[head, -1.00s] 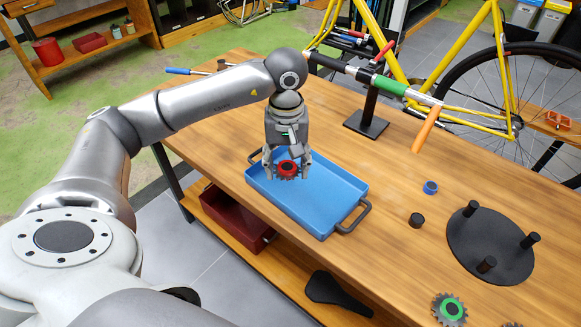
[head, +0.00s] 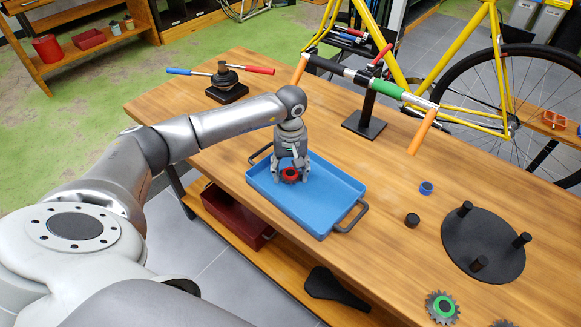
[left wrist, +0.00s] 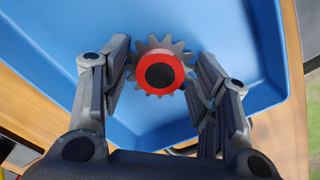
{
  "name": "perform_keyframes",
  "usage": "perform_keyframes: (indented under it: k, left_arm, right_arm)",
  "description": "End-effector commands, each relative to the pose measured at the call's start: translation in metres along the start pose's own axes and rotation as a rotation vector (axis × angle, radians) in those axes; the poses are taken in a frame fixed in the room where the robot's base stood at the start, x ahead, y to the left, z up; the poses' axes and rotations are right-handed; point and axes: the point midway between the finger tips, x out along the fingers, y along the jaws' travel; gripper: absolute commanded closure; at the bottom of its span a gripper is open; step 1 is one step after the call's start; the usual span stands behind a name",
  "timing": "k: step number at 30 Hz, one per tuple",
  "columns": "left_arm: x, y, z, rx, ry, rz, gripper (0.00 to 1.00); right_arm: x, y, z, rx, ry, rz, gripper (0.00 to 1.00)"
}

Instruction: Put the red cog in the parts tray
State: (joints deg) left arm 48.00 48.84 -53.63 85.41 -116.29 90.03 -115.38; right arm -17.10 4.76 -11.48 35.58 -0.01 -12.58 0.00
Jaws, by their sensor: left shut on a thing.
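The red cog (head: 290,175) is a grey toothed wheel with a red ring and a dark centre. My left gripper (head: 289,177) is shut on it, over the left part of the blue parts tray (head: 328,207). In the left wrist view the cog (left wrist: 159,72) sits between the two fingers (left wrist: 160,85), with the blue tray (left wrist: 215,30) behind it. I cannot tell whether the cog touches the tray floor. No other cog shows in the tray. My right gripper does not show.
A green-ringed cog (head: 443,307) lies at the table's front edge, near a black disc with pegs (head: 482,247). A blue ring (head: 426,188) and a black cap (head: 412,220) lie right of the tray. A handlebar stand (head: 366,122) stands behind it.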

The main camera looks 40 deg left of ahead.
Motion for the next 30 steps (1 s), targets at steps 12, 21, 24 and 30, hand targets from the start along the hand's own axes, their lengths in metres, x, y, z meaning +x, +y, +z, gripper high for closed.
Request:
perform_keyframes:
  k: [12,21,24,30]
  left_arm:
    - [0.002,0.0,0.0,0.0,0.001,0.001,0.32]
    - [0.002,0.0,0.0,0.0,0.001,0.001,0.23]
    - [0.002,0.001,0.0,0.0,0.001,0.001,0.23]
    - [-0.015,0.001,-0.002,0.0,0.006,0.004,0.23]
  right_arm:
    - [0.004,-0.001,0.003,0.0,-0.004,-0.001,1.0]
    - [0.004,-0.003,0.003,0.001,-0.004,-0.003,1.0]
    - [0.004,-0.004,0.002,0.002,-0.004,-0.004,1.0]
    - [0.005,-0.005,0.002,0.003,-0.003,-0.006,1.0]
